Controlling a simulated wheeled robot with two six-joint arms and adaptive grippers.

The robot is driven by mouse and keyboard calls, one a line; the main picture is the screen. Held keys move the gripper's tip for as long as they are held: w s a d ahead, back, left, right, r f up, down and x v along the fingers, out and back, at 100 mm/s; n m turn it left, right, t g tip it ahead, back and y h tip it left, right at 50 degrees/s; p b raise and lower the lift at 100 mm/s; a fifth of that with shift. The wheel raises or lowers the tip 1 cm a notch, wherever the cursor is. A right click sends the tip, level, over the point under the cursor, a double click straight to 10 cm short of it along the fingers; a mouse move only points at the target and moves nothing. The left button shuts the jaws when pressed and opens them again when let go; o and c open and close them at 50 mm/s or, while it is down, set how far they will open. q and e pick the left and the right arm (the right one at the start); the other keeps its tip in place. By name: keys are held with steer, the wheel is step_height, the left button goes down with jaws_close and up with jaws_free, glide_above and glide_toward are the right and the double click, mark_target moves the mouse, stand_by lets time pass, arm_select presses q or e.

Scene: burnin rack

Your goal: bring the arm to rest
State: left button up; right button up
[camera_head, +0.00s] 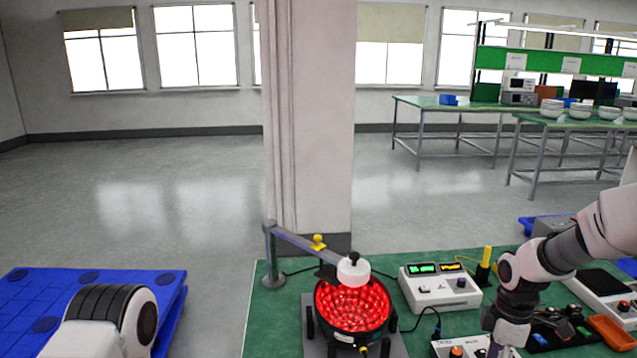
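My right arm (582,240) comes in from the right edge, white with black joints. It bends down over the right part of the green bench, and its lower end runs to the bottom edge of the picture. The fingers of my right gripper are not visible there. Of my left arm (112,320) only a white and black rounded part shows at the bottom left. My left gripper is out of the picture.
A green bench (268,335) holds a round black device with a red-lit bowl (352,305), a white instrument with green and orange displays (437,288), and an orange tray (612,332). A blue platform (165,300) lies left. A pillar (312,120) stands behind; floor between is clear.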

steer(key=s+a+f+m+g, duration=0.1)
steer(key=s+a+f+m, duration=0.2)
steer(key=s+f, duration=0.65)
steer(key=s+a+f+m+g, duration=0.1)
steer(key=s+a+f+m, duration=0.15)
steer(key=s+f, duration=0.75)
steer(key=s+a+f+m+g, duration=0.25)
steer(key=s+a+f, duration=0.2)
steer(key=s, duration=1.05)
steer(key=w+m+t, duration=0.2)
steer(key=m, duration=0.1)
steer(key=w+d+m+t, duration=0.1)
steer(key=w+m+t, duration=0.2)
steer(key=shift+d+f+m, duration=0.1)
steer(key=shift+f+m, duration=0.1)
steer(key=shift+m, duration=0.1)
